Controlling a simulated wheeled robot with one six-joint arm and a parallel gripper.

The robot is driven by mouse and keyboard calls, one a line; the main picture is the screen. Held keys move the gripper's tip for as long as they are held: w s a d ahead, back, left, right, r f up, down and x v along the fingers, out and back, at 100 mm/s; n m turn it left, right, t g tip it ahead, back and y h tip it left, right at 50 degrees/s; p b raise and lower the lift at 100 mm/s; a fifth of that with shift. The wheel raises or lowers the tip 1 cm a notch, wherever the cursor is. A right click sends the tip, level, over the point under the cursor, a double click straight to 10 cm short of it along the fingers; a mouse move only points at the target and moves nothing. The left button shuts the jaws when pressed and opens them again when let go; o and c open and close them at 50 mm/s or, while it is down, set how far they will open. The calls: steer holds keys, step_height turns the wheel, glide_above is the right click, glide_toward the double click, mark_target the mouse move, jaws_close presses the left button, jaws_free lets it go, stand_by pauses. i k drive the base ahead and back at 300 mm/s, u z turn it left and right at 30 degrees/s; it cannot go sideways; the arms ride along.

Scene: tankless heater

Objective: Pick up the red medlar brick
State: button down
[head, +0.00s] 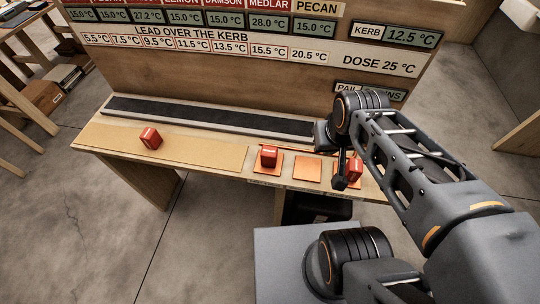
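Three red bricks stand on the bench, and their labels are too small to read, so I cannot tell which is medlar. One red brick (151,139) is on the tan mat at the left. A second red brick (268,156) is on an orange pad near the middle. A third red brick (355,170) is at the right, partly hidden by my gripper. My gripper (341,182) points down at the near left side of this third brick. Its fingers overlap in the view, so its opening and any contact are unclear.
The wooden bench (98,147) carries a long dark strip (200,115) behind the bricks. A bare orange pad (307,169) lies between the middle and right bricks. The tan mat (205,152) is mostly clear. A board (240,65) with temperature labels rises behind.

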mark_target(268, 155)
steer(key=k, duration=1)
steer(key=u, duration=0.85)
steer(key=i, duration=0.85)
steer(key=z, duration=0.35)
